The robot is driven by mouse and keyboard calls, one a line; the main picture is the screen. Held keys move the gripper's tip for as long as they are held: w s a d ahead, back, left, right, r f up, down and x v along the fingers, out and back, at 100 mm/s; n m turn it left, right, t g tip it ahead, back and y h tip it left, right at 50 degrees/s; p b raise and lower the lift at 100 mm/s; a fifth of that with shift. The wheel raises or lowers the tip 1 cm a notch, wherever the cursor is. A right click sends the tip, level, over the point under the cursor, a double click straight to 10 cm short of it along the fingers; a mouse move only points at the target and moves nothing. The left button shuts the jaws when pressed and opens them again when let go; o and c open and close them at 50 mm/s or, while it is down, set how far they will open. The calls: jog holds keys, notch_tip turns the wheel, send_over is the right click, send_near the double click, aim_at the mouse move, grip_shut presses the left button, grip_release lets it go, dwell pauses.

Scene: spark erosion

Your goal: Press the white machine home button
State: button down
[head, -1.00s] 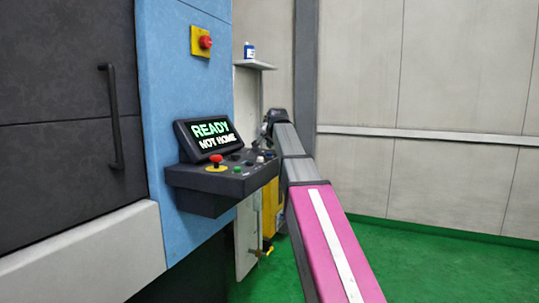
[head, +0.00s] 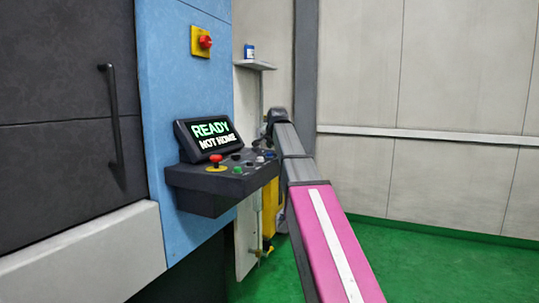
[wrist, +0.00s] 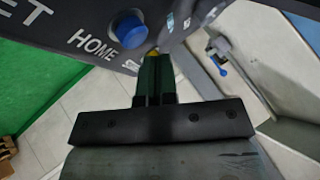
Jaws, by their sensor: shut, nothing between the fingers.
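The control panel (head: 218,180) juts from the blue machine wall in the head view. Its small white button (head: 260,159) is near the right end, beside a blue button (head: 269,154). The panel's screen (head: 211,134) reads READY, NOT HOME. In the wrist view, the lettering HOME (wrist: 92,44) lies beside the blue button (wrist: 128,28). My gripper (wrist: 154,58) is shut and empty, its fingertips close to the panel edge near that lettering. I cannot make out the white button in the wrist view. The gripper is not clearly visible in the head view.
A red mushroom button (head: 216,159) and a green button (head: 237,170) share the panel. A red knob on a yellow plate (head: 201,41) is on the wall above. A shelf (head: 255,65) holds a small bottle. Green floor (head: 420,260) is open to the right.

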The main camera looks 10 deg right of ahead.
jog(key=shift+f, duration=0.1)
dwell(0.7)
jog(key=shift+f, duration=0.3)
jog(key=shift+f, duration=0.4)
dwell(0.8)
jog(key=shift+r, duration=3.35)
